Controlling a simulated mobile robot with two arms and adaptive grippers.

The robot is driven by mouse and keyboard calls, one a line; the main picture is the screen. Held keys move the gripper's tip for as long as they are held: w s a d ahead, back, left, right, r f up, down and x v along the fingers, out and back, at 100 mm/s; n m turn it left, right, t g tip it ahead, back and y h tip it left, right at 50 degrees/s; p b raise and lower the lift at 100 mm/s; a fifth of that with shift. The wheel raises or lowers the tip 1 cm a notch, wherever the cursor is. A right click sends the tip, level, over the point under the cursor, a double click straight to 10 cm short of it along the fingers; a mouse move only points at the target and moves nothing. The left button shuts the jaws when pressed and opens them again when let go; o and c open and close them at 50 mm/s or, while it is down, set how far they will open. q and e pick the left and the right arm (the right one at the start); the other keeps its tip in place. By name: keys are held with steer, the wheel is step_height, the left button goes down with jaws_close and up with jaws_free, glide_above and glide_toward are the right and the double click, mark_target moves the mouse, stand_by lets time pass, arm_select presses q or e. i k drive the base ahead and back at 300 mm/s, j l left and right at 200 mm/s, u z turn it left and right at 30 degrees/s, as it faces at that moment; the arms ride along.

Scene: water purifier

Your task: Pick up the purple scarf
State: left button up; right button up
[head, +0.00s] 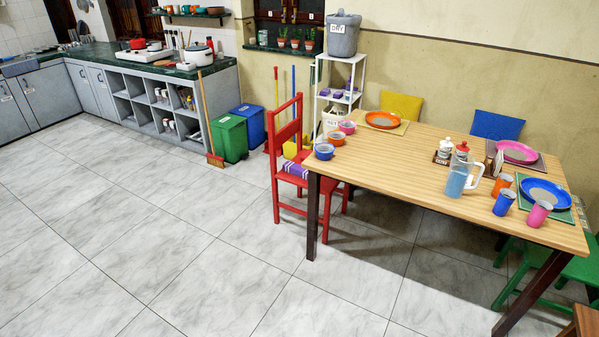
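A purple cloth with pale stripes, which looks like the scarf (297,170), lies on the seat of the red chair (285,135) and hangs over its front edge. The chair stands at the left end of the wooden table (400,165). Part of the cloth may be hidden by the chair's frame. Neither of my grippers is in view.
The table holds bowls, plates, cups and a blue pitcher (458,175). Green (229,138) and blue bins, a broom (207,125) and a white shelf (341,95) stand behind the chair. A green stool (540,270) is at right. The tiled floor at left is clear.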

mark_target(296, 170)
steer(key=i+j+z, duration=0.3)
steer(key=i+j, duration=0.15)
steer(key=i, duration=0.65)
steer(key=i+j+z, duration=0.3)
steer(key=i+j, duration=0.4)
steer(key=i, duration=0.35)
steer(key=i+j+z, duration=0.3)
steer(key=i+j, duration=0.65)
steer(key=i, duration=0.05)
